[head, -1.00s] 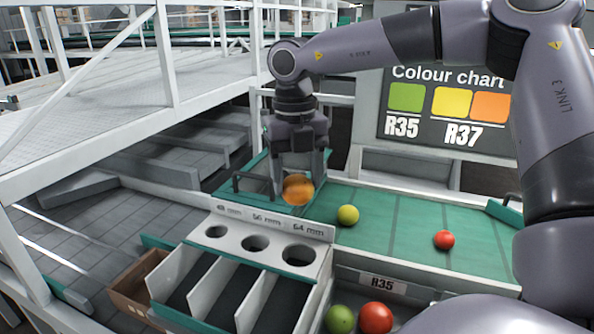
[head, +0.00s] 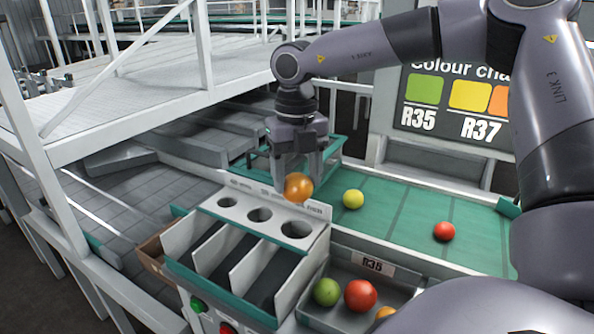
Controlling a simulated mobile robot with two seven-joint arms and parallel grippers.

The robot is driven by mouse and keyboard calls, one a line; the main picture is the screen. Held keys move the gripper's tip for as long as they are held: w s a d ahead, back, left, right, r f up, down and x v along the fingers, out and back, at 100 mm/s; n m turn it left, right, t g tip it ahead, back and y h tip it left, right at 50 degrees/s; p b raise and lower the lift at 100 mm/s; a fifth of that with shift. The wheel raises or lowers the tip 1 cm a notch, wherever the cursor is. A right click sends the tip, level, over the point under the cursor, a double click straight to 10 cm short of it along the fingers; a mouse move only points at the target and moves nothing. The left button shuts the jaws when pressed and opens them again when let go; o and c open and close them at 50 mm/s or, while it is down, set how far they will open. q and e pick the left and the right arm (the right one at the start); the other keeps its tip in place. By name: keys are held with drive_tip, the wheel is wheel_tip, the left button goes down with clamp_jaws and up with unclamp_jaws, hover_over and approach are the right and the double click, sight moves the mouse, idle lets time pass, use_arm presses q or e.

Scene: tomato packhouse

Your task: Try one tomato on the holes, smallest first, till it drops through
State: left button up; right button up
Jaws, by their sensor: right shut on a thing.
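My right gripper (head: 297,184) is shut on an orange tomato (head: 298,187). It holds the tomato above the back edge of the sizing board (head: 262,226), near the largest hole (head: 297,229). The white board has three round holes: the smallest (head: 227,202) at left, the middle one (head: 259,214), and the largest at right. Size labels run along its back edge, partly hidden by the gripper and tomato. Open chutes with white dividers (head: 212,250) slope down in front of the holes. My left gripper is out of view.
A yellow tomato (head: 353,199) and a red tomato (head: 444,231) lie on the green belt (head: 400,222). A grey tray (head: 392,288) labelled R35 holds green, red and orange tomatoes. A colour chart (head: 455,105) stands behind. A brown box (head: 152,247) is left of the chutes.

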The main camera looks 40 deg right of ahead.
sight(296, 200)
drive_tip(key=shift+f, duration=0.1)
drive_tip(key=shift+f+b, duration=0.9)
drive_tip(key=shift+f, duration=0.85)
drive_tip(key=shift+f+b, duration=0.8)
drive_tip(key=shift+f, duration=0.15)
drive_tip(key=shift+f+b, duration=0.45)
drive_tip(key=shift+a+b, duration=0.1)
drive_tip(key=shift+b, duration=0.2)
drive_tip(key=o, duration=0.8)
drive_tip(key=shift+o, duration=0.2)
